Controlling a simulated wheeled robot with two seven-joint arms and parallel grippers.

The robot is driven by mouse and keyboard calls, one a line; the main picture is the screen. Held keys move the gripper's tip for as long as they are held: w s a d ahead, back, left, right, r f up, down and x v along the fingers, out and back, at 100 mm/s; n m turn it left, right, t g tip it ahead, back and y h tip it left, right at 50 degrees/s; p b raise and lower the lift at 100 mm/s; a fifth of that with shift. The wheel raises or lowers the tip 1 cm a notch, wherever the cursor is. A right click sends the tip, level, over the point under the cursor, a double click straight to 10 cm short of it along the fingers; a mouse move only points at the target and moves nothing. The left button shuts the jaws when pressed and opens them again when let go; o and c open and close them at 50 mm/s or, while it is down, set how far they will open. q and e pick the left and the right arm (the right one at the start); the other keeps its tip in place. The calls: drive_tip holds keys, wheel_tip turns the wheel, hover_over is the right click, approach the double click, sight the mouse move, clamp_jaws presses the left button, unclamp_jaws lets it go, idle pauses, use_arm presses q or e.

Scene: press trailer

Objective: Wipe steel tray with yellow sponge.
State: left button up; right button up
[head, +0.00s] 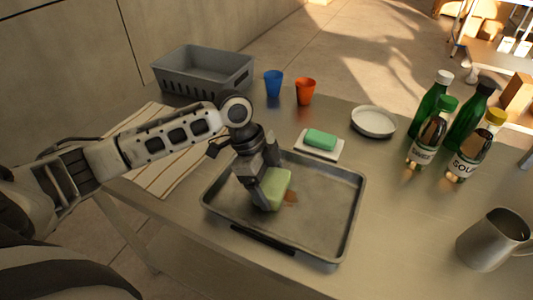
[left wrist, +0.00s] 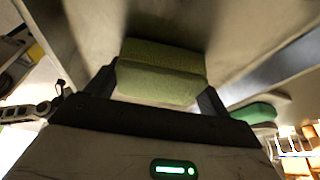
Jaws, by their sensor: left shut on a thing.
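My left gripper (head: 263,192) is shut on a yellow-green sponge (head: 277,188), the yellow sponge of the task. The left wrist view shows the sponge (left wrist: 160,72) between the two fingers of the gripper (left wrist: 160,92). The steel tray (head: 335,246) lies on the table, and the gripper points down into its left half. The sponge is at or just above the tray floor; contact cannot be told. A reddish-brown stain (head: 291,198) shows on the tray floor just right of the sponge, partly hidden by it. My right gripper is not seen.
A green sponge (head: 321,139) on a white dish and a round white plate (head: 373,122) stand behind the tray. Several bottles (head: 432,134) and a metal pitcher (head: 492,240) are right. A grey basket (head: 203,74), blue cup (head: 273,83), orange cup (head: 305,91) and striped cloth (head: 160,170) lie farther back and left.

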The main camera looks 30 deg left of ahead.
use_arm(q)
drive_tip(key=shift+a+r, duration=0.1)
drive_tip(key=shift+r, duration=3.9)
